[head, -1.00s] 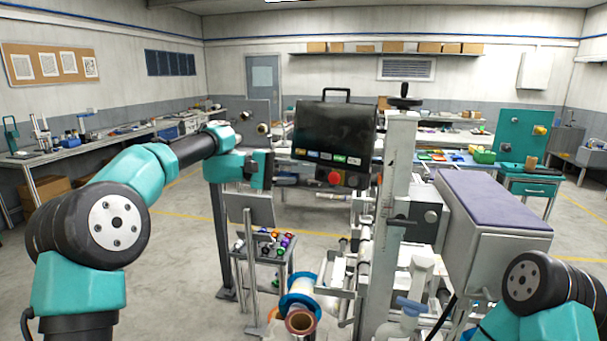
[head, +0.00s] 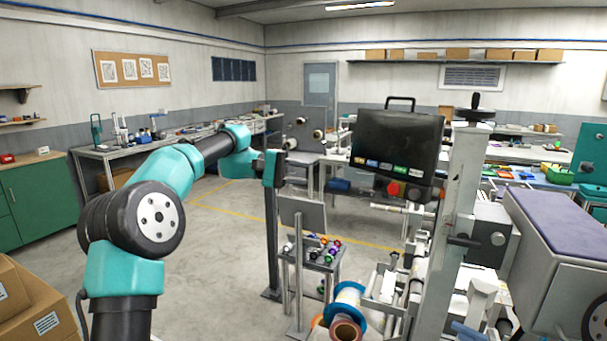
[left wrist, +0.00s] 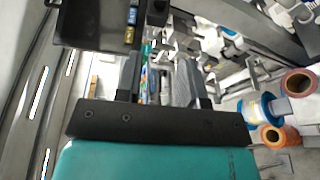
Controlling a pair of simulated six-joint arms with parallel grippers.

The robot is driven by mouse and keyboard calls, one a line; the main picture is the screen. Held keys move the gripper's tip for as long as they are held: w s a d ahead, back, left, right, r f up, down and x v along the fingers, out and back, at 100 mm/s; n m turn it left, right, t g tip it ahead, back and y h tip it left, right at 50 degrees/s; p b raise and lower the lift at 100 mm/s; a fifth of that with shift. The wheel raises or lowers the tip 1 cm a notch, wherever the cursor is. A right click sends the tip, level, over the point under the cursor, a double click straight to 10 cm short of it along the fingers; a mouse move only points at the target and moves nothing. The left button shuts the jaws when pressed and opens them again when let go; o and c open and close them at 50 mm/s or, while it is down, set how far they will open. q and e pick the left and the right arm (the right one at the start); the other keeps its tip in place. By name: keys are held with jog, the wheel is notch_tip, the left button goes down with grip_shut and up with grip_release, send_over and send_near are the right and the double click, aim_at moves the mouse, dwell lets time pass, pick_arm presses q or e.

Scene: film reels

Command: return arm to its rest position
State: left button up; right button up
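My left arm reaches in from the left in the head view, bent at the elbow. Its gripper (head: 275,168) is in mid-air, left of the machine's control panel and above the small cart. In the left wrist view the two dark fingers (left wrist: 160,82) stand apart with a gap between them and nothing held.
The machine has a dark screen (head: 395,138), a tall post (head: 462,195) and a blue-flanged film reel (head: 348,298). A cart (head: 313,262) holds several coloured reels. Boxes (head: 35,305) sit at the lower left. Floor (head: 225,255) is clear between.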

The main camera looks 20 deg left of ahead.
pick_arm(q)
notch_tip(320, 180, down, 22)
jog(key=w+d+n+t+y, duration=0.1)
jog(key=w+n+y, duration=0.1)
jog(key=n+y, duration=0.2)
jog(key=s+f+y, duration=0.2)
jog(key=s+f, duration=0.1)
jog(key=f, duration=0.7)
jog(key=s+f+y, duration=0.2)
jog(key=s+f, duration=0.1)
jog(key=f, duration=0.8)
jog(key=s+f+m+g+y, duration=0.2)
jog(key=s+f+y, duration=0.2)
jog(key=s+f, duration=1.05)
jog(key=s+f+m, duration=0.2)
jog(key=s, duration=0.5)
jog(key=s+d+f+m, duration=0.1)
jog(key=s+f, duration=0.2)
jog(key=s, duration=0.4)
jog(key=shift+s+f+m+g+y, duration=0.3)
jog(key=shift+f+m+y, duration=0.05)
jog(key=shift+m+y, duration=0.05)
jog(key=shift+c, duration=0.3)
